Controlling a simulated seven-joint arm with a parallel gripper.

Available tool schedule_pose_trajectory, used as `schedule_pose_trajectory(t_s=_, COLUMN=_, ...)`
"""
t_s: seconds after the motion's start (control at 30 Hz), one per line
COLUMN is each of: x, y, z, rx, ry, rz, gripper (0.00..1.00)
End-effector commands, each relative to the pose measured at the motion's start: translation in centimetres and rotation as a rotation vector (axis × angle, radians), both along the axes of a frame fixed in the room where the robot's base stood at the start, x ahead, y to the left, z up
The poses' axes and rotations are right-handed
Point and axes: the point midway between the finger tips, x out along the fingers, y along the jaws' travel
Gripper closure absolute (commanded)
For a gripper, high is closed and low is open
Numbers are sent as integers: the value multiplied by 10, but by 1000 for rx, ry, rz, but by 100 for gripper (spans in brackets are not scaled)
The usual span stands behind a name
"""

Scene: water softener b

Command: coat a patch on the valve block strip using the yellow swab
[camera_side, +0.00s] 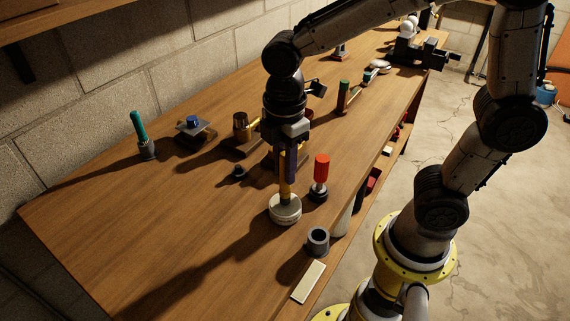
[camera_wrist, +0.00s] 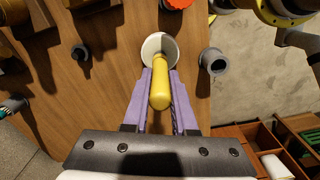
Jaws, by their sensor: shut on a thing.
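The yellow swab (camera_side: 285,188) stands roughly upright between the fingers of my gripper (camera_side: 287,178). The purple fingers are shut on its yellow handle, which also shows in the wrist view (camera_wrist: 160,88). The swab's lower end meets the round white pot (camera_side: 285,209), which shows behind the handle in the wrist view (camera_wrist: 152,44). The swab's tip is hidden there. A flat pale strip (camera_side: 308,282) lies near the bench's front edge, apart from my gripper. A block with a brass valve-like part (camera_side: 241,125) stands farther back. I cannot tell which is the valve block strip.
A grey hollow cup (camera_side: 318,241) stands between the pot and the pale strip. A red-handled tool (camera_side: 321,175) stands upright close to the right of the swab. A teal-handled tool (camera_side: 140,130) and a blue-topped block (camera_side: 193,125) stand at the back. The bench's left front is clear.

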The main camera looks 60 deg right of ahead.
Motion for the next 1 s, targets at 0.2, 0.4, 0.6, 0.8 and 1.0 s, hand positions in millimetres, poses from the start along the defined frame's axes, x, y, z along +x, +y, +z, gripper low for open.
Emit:
schedule_pose_trajectory(t_s=0.2, x=0, y=0, z=-3, rx=0, ry=0, rz=0, gripper=100)
schedule_pose_trajectory(t_s=0.4, x=0, y=0, z=-5, rx=0, ry=0, rz=0, gripper=100)
schedule_pose_trajectory(t_s=0.6, x=0, y=0, z=-6, rx=0, ry=0, rz=0, gripper=100)
schedule_pose_trajectory(t_s=0.8, x=0, y=0, z=-6, rx=0, ry=0, rz=0, gripper=100)
schedule_pose_trajectory(t_s=1.0, x=0, y=0, z=-7, rx=0, ry=0, rz=0, gripper=100)
